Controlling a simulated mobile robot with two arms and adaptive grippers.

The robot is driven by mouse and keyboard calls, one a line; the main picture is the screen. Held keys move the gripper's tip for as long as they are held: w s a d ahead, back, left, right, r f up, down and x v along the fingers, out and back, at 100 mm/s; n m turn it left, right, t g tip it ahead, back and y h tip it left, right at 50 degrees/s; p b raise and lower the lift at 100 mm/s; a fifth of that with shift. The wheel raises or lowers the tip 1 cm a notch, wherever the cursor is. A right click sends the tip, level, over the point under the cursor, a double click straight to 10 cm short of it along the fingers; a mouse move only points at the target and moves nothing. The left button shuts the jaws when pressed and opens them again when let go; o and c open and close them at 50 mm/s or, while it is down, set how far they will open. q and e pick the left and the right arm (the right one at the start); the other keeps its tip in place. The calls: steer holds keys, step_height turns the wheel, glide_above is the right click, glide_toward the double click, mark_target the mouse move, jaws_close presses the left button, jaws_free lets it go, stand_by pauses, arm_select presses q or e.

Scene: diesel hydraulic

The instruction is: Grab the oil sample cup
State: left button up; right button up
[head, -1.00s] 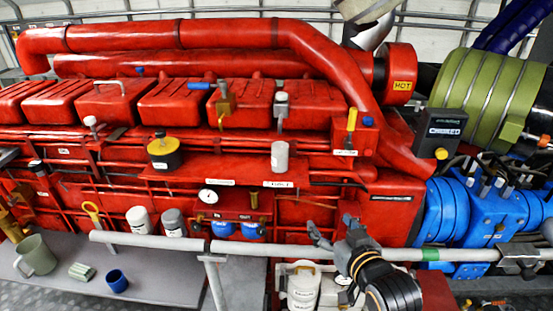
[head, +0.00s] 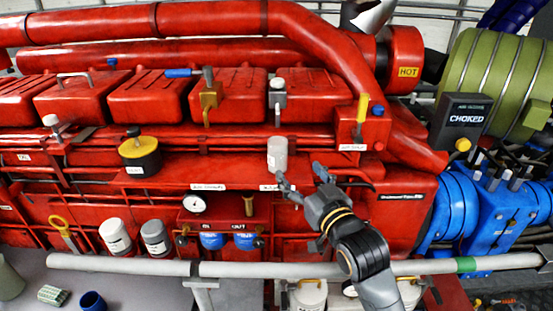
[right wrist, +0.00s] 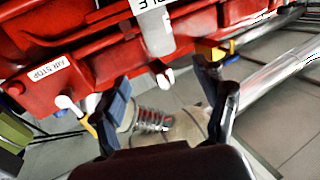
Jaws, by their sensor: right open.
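A small pale grey cylinder (head: 277,154), which looks like the oil sample cup, stands upright on a ledge of the red engine. A partly hidden white label is below it. My left gripper is not in view.
A grey rail (head: 120,264) crosses in front of the engine, below my right forearm. A yellow-black canister (head: 141,158) stands left of the cup. A blue mug (head: 92,301) is at lower left.

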steer(key=p, duration=0.2)
glide_toward(278, 141)
steer(key=shift+w+a+r, duration=0.1)
steer(key=shift+w+a, duration=0.8)
steer(key=shift+w, duration=0.2)
steer(key=shift+w+a+r+p, duration=0.15)
steer(key=shift+w+r+p, duration=0.05)
steer(key=shift+w+p, duration=0.2)
steer(key=x, duration=0.1)
steer(key=p+x, duration=0.2)
steer(key=x, duration=0.1)
steer(key=shift+a+r, duration=0.1)
steer(key=shift+r, duration=0.2)
steer(key=shift+w+a+f, duration=0.1)
steer(key=shift+w, duration=0.1)
steer(key=c, duration=1.4)
steer(key=shift+p, duration=0.35)
